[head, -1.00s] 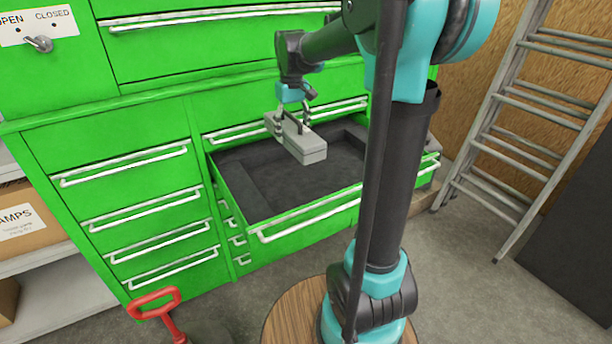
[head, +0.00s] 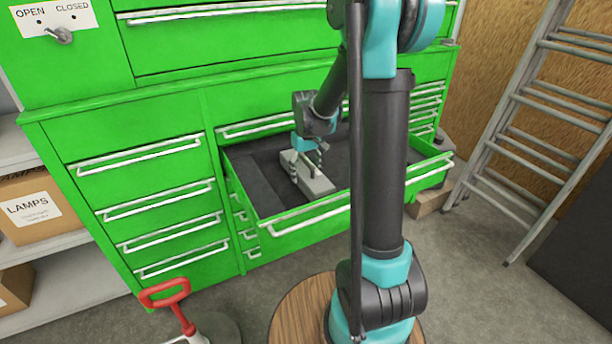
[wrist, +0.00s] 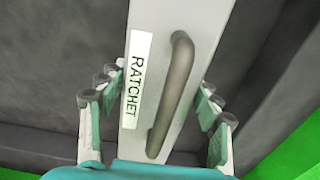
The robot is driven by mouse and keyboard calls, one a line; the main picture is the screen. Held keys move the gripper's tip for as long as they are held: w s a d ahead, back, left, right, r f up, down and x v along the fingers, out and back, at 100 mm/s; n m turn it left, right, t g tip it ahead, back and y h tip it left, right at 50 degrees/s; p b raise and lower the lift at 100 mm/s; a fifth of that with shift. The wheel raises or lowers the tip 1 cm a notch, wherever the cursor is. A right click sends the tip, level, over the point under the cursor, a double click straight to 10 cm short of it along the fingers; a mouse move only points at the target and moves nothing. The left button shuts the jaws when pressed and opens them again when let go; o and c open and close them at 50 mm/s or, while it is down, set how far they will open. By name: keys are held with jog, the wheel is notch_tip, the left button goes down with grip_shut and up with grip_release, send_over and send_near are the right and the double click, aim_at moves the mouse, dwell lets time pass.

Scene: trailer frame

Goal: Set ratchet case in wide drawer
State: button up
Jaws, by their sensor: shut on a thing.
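The grey ratchet case (head: 311,182) is inside the open wide drawer (head: 290,225), near its middle, in the head view. My gripper (head: 308,160) is on the case from above. In the wrist view the case (wrist: 200,60) shows a white label reading RATCHET and a dark bar handle, with the fingers of my gripper (wrist: 158,110) on either side of it. The gripper is shut on the case. The case looks low at the drawer's dark floor; whether it touches the floor I cannot tell. My arm hides part of the drawer's right side.
The drawer belongs to a green cabinet (head: 165,110) with several closed drawers. A ladder (head: 540,130) leans at the right. A red handle (head: 165,292) stands at the front left. A LAMPS box (head: 30,208) sits on a shelf at the left. Drawer floor around the case is bare.

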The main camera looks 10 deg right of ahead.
jog(key=shift+f, duration=0.6)
jog(key=shift+f, duration=0.15)
jog(key=o, duration=1.7)
jog(key=shift+c, duration=0.2)
notch_tip(320, 180, up, 12)
jog(key=shift+s+r, duration=0.1)
jog(key=shift+r, duration=0.05)
